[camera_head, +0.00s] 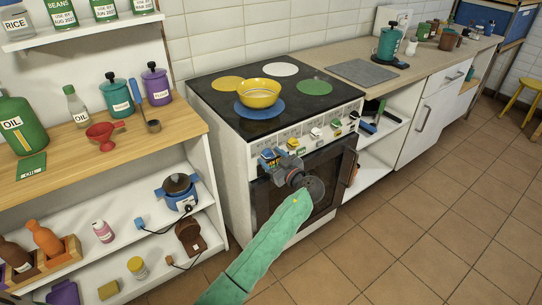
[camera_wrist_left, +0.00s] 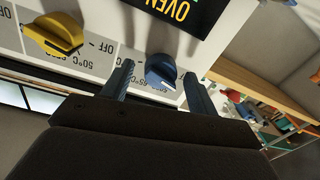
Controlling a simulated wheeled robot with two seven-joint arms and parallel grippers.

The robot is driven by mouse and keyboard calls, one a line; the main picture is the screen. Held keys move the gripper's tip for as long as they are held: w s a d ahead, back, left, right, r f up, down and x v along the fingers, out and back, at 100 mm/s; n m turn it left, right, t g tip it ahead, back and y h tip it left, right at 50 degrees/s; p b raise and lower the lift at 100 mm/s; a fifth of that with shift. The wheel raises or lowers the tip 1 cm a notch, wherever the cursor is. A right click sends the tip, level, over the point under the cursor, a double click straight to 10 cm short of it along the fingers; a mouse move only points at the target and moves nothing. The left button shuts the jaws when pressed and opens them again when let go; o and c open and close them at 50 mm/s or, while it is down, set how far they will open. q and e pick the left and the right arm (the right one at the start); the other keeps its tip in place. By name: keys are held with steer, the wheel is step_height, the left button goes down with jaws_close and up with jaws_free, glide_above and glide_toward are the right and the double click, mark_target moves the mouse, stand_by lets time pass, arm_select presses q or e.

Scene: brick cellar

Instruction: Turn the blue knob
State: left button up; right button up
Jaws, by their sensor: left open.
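The blue knob (camera_head: 267,153) is at the left end of the knob row on the white stove's front panel. It also shows in the left wrist view (camera_wrist_left: 161,71), with its grip bar facing me. My left gripper (camera_head: 277,160) is at the stove front, right by this knob. In the left wrist view the left gripper (camera_wrist_left: 158,84) is open, with one finger on each side of the blue knob and a gap on both sides. Nothing is held. My right gripper is not in view.
A yellow knob (camera_wrist_left: 55,35) sits beside the blue one, and the black OVEN label (camera_wrist_left: 182,12) is close by. A yellow pan (camera_head: 259,93) stands on the black cooktop (camera_head: 222,108). The oven door (camera_head: 325,185) is below. A wooden-topped shelf unit (camera_head: 185,125) stands at left.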

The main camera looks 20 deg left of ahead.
arm_select(q)
steer(key=shift+w+a, duration=0.15)
steer(key=shift+a, duration=0.1)
steer(key=c, duration=1)
